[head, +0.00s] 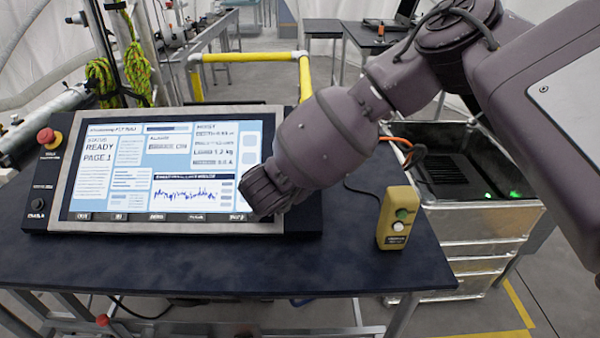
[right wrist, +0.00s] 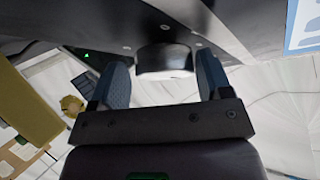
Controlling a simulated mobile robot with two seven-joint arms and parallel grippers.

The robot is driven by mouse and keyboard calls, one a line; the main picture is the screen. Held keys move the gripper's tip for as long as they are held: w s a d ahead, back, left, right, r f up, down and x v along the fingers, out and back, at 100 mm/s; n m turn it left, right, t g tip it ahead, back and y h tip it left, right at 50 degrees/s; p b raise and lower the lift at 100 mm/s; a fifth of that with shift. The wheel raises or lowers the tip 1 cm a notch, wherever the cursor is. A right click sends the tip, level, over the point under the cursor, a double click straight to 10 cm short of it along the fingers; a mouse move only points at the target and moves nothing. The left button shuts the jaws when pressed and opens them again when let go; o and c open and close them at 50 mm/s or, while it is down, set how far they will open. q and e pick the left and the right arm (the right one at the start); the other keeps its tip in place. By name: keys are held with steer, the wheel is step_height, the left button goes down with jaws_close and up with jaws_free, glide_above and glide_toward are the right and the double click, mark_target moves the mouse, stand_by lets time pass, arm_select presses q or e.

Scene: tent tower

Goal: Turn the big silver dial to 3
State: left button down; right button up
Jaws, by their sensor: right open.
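The big silver dial (right wrist: 165,60) shows in the right wrist view as a round silver knob with a dark face, on the black panel. My right gripper (right wrist: 162,72) is open, with one finger on each side of the dial in the picture. I cannot tell whether the fingers touch it or how far they reach around it. In the head view my right gripper (head: 264,196) is at the right side of the console (head: 300,165) and hides the dial. The dial's numbers and pointer are not visible. My left gripper is not in view.
The console's screen (head: 180,165) reads "READY PAGE 1". A red button (head: 48,138) and a small black knob (head: 37,206) are on its left side. A yellow box with buttons (head: 398,218) stands right of the console on the dark table (head: 200,270). The table's front is clear.

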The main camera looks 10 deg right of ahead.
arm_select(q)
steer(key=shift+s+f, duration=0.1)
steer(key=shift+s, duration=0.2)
arm_select(e)
steer(key=shift+w+a+r, duration=0.15)
steer(key=shift+w+r, duration=0.05)
steer(key=shift+r, duration=0.1)
